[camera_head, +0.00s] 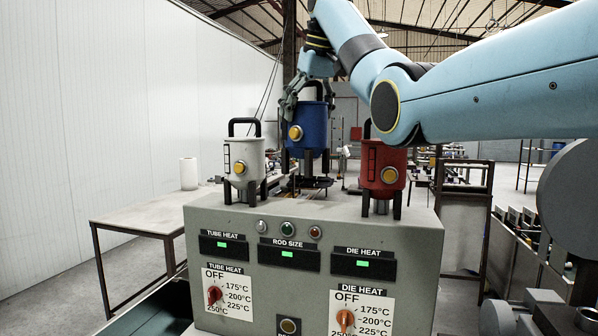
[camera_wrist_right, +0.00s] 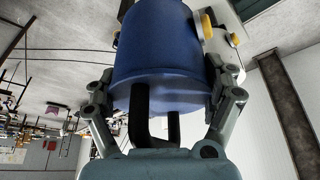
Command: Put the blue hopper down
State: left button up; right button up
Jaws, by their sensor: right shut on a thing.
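The blue hopper (camera_head: 308,128) has a black top handle, dark legs and a yellow round knob. It hangs upright from my right gripper (camera_head: 303,97), behind and between the white and red hoppers. Its legs appear above the machine top, though whether they touch anything is hard to tell. In the right wrist view, the blue hopper (camera_wrist_right: 160,45) fills the middle, with its black handle towards the palm. The fingers of my right gripper (camera_wrist_right: 163,100) are on both sides of it, shut on it. My left gripper is not in view.
The white hopper (camera_head: 244,160) and red hopper (camera_head: 384,170) stand on the grey control cabinet (camera_head: 230,208), left and right. A table (camera_head: 130,215) with a white roll (camera_head: 189,173) stands at the left. My right arm crosses the upper right.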

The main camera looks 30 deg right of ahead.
aim_at(307, 146)
notch_tip(307, 146, down, 2)
jog(key=shift+f+p, duration=0.25)
jog(key=shift+p, duration=0.05)
notch_tip(307, 146, down, 4)
jog(key=shift+p, duration=0.65)
jog(key=shift+f, duration=0.5)
jog(key=o, duration=1.5)
jog(key=shift+a+f, duration=0.1)
jog(key=shift+f, duration=0.05)
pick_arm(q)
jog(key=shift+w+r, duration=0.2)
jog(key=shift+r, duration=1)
